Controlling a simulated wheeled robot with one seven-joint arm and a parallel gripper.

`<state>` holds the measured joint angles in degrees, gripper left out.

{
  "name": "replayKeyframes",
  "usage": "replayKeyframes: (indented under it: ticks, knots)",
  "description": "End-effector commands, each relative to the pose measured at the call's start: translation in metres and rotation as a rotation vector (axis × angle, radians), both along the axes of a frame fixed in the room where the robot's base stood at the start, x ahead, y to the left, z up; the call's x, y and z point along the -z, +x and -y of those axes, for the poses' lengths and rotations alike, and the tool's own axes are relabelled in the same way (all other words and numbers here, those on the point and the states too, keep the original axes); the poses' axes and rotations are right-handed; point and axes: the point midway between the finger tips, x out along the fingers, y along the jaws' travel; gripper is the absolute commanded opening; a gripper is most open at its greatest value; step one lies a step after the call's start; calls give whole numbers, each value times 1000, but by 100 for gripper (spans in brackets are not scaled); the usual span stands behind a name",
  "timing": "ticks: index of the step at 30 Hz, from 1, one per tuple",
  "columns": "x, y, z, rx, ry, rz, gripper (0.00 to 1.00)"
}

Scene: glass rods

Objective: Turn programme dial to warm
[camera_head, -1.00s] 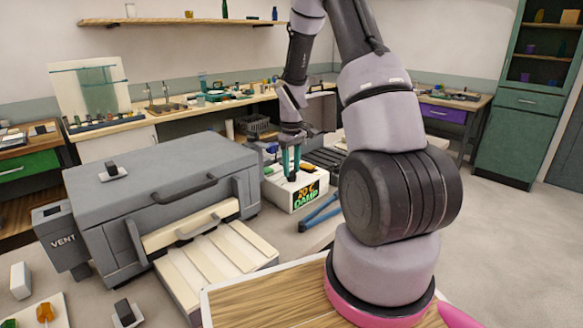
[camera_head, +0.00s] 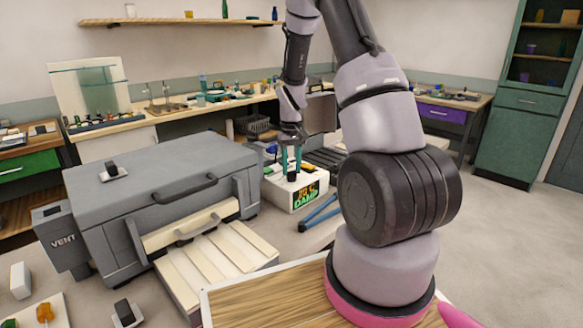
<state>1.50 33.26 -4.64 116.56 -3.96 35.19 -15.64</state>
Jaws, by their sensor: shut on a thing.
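A white control box (camera_head: 284,192) stands right of the grey kiln-like chest. Its dark front display (camera_head: 305,194) shows a number with "C" in orange above "DAMP" in green; the number is hard to read. A small black dial (camera_head: 292,178) is on top of the box. My gripper (camera_head: 291,171) points down with its teal fingers shut on the dial from above. The fingers hide part of the dial, and its pointer and any marks cannot be made out.
The grey chest (camera_head: 160,185) with its handle stands close left of the box. Blue-handled tongs (camera_head: 320,213) lie just right of it. Dark slats (camera_head: 322,160) lie behind. A wooden board (camera_head: 262,304) is at the front, under my arm.

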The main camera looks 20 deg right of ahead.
Motion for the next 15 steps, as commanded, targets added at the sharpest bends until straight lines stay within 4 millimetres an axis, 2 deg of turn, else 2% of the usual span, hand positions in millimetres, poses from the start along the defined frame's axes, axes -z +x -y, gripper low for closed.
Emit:
replayKeyframes:
  ticks: [6, 15]
  knots:
    - [0, 0, 0, 160, -1, -1, 0]
    - [0, 0, 0, 300, -1, -1, 0]
